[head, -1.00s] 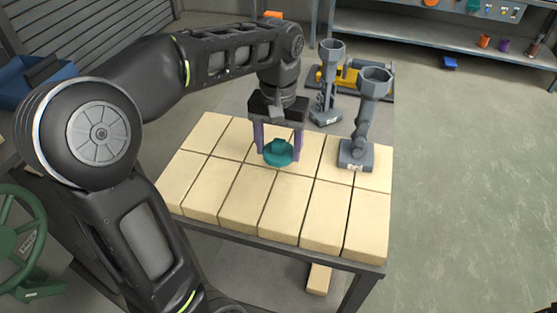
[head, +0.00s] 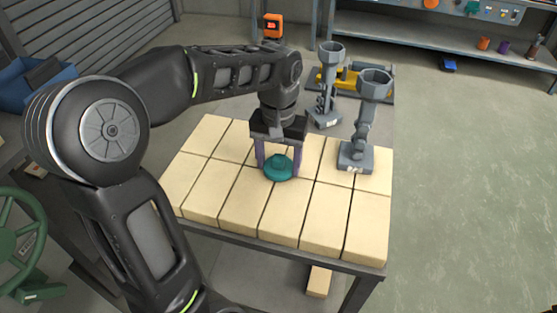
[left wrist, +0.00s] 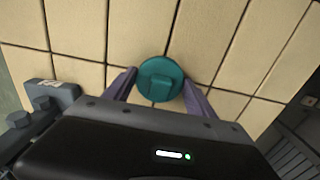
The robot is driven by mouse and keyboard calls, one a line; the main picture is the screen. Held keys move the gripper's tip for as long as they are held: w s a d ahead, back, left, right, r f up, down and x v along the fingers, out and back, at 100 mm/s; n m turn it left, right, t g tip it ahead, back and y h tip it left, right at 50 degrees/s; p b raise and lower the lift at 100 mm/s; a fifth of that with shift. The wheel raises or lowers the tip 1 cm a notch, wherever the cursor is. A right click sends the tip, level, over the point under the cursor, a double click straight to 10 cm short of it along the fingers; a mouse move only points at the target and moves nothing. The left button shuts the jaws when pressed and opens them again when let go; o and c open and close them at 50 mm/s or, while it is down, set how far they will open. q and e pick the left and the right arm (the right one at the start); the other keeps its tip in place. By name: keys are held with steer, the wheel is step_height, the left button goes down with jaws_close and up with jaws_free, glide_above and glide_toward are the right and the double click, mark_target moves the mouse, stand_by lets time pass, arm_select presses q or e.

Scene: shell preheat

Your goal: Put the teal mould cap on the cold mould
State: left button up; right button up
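I cannot tell whether the cap touches the bricks. Two similar grey moulds with open cups stand upright: the nearer mould (head: 358,150) at the bricks' right back, the farther mould (head: 327,105) behind it. Their labels are too small to read, so I cannot tell which is cold. My right gripper is not in view.
The cream brick table top (head: 270,213) is clear in front of the cap. A yellow object (head: 345,80) is behind the moulds. A workbench (head: 450,50) with small items stands at the back. A green handwheel (head: 20,240) is at the left edge.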

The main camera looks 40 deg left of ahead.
mark_target(279, 158)
arm_select(q)
steer(key=o, duration=0.4)
steer(key=shift+o, duration=0.2)
steer(key=shift+r, duration=0.2)
step_height(279, 158, up, 7)
steer(key=shift+f, duration=0.15)
step_height(279, 158, up, 5)
steer(key=p, duration=0.5)
steer(key=shift+c, duration=0.5)
